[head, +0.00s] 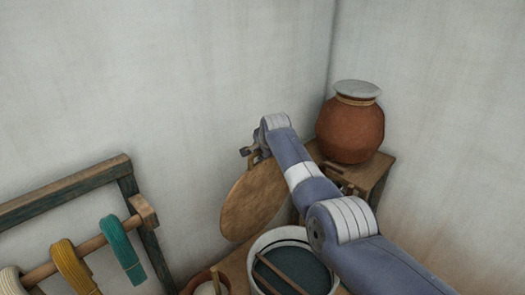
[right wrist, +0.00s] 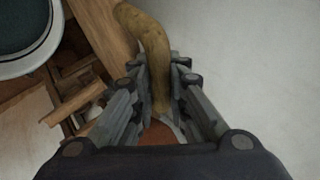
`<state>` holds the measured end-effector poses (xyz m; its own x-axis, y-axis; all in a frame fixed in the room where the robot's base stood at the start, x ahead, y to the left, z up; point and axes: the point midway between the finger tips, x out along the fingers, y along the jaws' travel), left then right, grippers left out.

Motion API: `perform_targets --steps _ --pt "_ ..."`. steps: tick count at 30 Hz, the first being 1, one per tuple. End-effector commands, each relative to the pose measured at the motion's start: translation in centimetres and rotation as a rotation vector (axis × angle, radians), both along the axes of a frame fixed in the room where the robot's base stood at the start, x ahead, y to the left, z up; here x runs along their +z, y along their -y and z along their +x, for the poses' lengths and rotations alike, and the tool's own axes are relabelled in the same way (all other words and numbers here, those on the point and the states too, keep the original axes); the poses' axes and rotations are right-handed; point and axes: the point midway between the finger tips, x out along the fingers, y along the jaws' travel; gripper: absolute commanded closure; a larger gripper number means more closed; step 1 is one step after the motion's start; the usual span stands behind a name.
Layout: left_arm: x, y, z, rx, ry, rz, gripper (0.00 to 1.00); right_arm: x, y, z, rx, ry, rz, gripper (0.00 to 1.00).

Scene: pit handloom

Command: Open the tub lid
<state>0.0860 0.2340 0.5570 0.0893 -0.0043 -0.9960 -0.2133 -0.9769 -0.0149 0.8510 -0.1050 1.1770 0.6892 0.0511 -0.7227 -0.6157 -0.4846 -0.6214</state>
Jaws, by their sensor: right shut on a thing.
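The tub (head: 257,246) is a white-rimmed round vessel at the bottom middle of the head view, with dark liquid inside and its mouth uncovered. It also shows at the upper left of the right wrist view (right wrist: 52,45). The round brown lid (head: 250,203) is off the tub, tilted steeply on edge behind and left of it. My right gripper (head: 254,155) is at the lid's upper edge, partly hidden by my arm. In the right wrist view, its fingers (right wrist: 161,100) are shut on a brown curved part of the lid (right wrist: 150,45). My left gripper is out of view.
A clay pot (head: 350,132) with a pale cover stands on a wooden stand (head: 377,172) at the right corner. A wooden rack (head: 75,190) with coloured yarn hanks is at the left. A small bowl (head: 200,281) sits beside the tub. Walls close in behind.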

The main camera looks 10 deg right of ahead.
Motion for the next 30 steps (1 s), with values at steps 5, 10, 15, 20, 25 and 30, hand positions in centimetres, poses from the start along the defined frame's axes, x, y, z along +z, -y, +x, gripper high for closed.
perform_targets --steps 5,10,15,20,25,30 --pt "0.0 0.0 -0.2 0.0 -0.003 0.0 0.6 -0.2 -0.1 -0.1 0.002 -0.003 -0.001 0.83" --pt "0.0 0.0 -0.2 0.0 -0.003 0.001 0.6 -0.2 0.0 -0.1 0.001 -0.004 -0.001 0.64" --pt "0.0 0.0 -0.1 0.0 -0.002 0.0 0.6 -0.2 0.0 -0.1 0.0 -0.004 0.0 0.64" --pt "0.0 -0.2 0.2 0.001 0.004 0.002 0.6 -0.1 0.0 -0.1 0.0 -0.004 0.0 0.64" --pt "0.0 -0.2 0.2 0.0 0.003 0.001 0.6 0.4 0.0 -0.3 0.001 0.0 0.001 0.64" --pt "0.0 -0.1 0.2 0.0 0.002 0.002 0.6 1.2 0.0 -1.0 0.0 0.001 0.0 0.64"
